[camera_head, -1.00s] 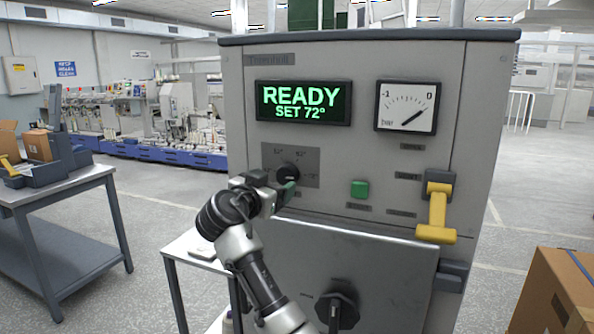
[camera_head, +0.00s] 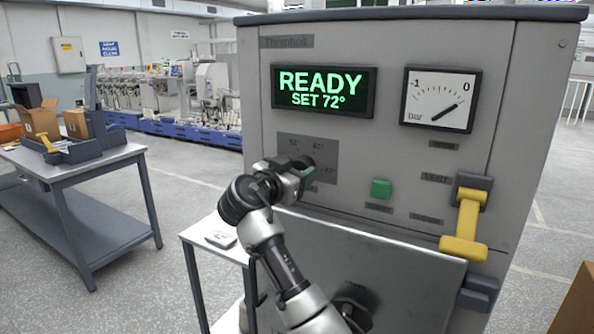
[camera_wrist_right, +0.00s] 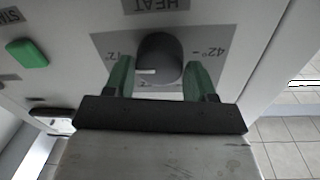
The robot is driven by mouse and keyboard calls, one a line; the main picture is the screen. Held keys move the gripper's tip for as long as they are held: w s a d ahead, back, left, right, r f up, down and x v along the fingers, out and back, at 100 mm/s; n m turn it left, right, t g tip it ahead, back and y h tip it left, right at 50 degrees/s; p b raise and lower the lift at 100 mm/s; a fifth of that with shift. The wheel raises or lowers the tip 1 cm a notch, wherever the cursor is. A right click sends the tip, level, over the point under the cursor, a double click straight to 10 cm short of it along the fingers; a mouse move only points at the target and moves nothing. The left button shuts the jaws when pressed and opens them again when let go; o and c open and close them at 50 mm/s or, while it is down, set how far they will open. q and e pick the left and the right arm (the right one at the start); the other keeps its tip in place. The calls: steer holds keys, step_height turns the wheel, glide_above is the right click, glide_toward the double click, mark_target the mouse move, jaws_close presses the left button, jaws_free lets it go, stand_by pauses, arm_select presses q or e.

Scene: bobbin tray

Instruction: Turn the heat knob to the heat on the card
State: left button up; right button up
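The dark round heat knob (camera_wrist_right: 158,58) sits on a grey dial plate (camera_head: 326,150) on the machine front. The wrist view shows it upside down, between the two green fingertips of my right gripper (camera_wrist_right: 160,78). The fingers stand apart on either side of the knob, with narrow gaps visible. In the head view my right gripper (camera_head: 300,178) covers much of the knob. Dial marks are small; the wrist view shows part of a "42°" mark. The display (camera_head: 323,91) reads READY, SET 72°. My left gripper is out of view.
A small pale flat thing (camera_head: 221,239), perhaps the card, lies on a low side table (camera_head: 205,232); its print is unreadable. Right of the knob are a green button (camera_head: 380,189) and a yellow lever (camera_head: 466,222). A workbench with boxes (camera_head: 75,170) stands at left.

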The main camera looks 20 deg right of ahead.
steer(key=c, duration=0.5)
